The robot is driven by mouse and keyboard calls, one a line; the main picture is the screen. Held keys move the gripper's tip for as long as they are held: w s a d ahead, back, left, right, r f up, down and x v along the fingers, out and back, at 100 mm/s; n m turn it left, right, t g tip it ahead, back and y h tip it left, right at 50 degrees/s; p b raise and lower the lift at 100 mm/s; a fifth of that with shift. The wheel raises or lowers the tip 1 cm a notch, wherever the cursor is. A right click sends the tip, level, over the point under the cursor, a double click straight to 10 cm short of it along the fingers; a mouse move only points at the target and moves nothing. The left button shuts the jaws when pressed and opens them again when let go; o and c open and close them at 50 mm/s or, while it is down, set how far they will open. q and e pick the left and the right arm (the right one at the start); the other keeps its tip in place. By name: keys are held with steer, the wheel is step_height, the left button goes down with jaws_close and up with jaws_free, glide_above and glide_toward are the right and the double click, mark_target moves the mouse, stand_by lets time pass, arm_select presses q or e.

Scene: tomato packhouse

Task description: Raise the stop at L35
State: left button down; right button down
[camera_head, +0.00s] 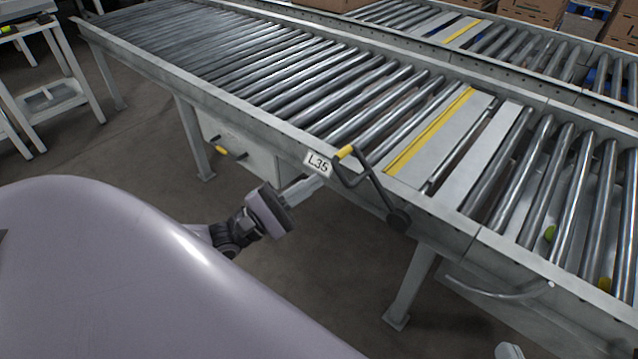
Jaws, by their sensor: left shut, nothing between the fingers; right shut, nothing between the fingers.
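The L35 label (317,163) is a white plate on the near side rail of the roller conveyor. Just right of it is a black bent lever (372,185) with a yellow grip (346,152). Its grip end points up and left from a round pivot (399,220) on the rail. A flat grey plate with a yellow stripe (430,135) lies between the rollers behind the lever, about level with them. My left gripper (318,181) is shut and empty, just below the label and left of the lever, apart from the grip. My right gripper (509,351) barely shows at the bottom edge, shut.
A curved grey rail (500,292) sticks out from the conveyor side at right. A green tomato (550,233) and a yellow one (605,285) lie among the right rollers. A conveyor leg (410,290) stands below the lever. Cardboard boxes (530,10) are at the back.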

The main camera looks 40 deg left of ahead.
arm_select(q)
steer(key=d+r, duration=0.2)
steer(key=shift+w+d+r, duration=0.1)
steer(key=shift+d+r, duration=0.15)
steer(key=shift+d, duration=0.05)
